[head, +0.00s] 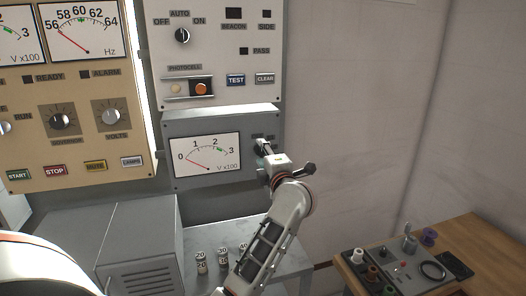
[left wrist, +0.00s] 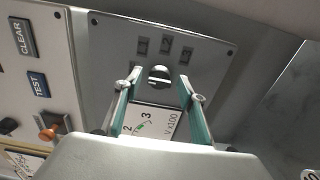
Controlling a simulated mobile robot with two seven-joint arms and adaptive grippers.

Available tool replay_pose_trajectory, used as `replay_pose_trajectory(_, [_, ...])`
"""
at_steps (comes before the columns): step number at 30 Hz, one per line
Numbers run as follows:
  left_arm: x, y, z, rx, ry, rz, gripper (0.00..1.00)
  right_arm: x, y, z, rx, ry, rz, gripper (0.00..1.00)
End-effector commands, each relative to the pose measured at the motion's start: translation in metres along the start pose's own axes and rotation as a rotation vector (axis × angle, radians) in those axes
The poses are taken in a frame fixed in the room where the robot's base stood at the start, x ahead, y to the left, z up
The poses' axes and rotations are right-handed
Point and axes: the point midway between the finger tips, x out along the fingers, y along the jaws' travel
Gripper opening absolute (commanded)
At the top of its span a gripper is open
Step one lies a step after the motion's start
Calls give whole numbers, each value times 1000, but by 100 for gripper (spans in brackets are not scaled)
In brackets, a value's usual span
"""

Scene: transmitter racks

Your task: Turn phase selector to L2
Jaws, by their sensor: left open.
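The phase selector is a small round knob (left wrist: 159,76) on the grey voltmeter panel (head: 180,134), with several small dark labels beside it in the left wrist view. I cannot tell how far the tips are from the panel.
Above is a panel with a photocell switch (head: 201,88), a TEST button (head: 236,80) and a CLEAR button (head: 265,78). Small labelled cylinders (head: 202,262) stand on the grey surface below. A wooden table (head: 488,248) with a control box is at right.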

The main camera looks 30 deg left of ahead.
Motion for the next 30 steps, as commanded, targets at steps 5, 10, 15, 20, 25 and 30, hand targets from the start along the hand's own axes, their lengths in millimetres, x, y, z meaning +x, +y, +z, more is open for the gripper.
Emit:
replay_pose_trajectory(5, [1, 0, -2, 0, -1, 0, 40, -2, 1, 4, -5, -6, 0, 40])
replay_pose_trajectory(10, [1, 0, -2, 0, -1, 0, 40, -3, 2, 7, -12, -11, -1, 40])
replay_pose_trajectory(15, [1, 0, -2, 0, -1, -1, 9, -4, 2, 9, -13, -13, -2, 40])
replay_pose_trajectory(20, [1, 0, -2, 0, -1, 0, 2, -4, 2, 8, -11, -13, -2, 40])
replay_pose_trajectory(25, [1, 0, -2, 14, -1, 0, 2, -3, 0, 8, -6, -12, -2, 40])
replay_pose_trajectory(30, [1, 0, -2, 72, -1, 0, 2, -3, -2, 6, 0, -10, -3, 40])
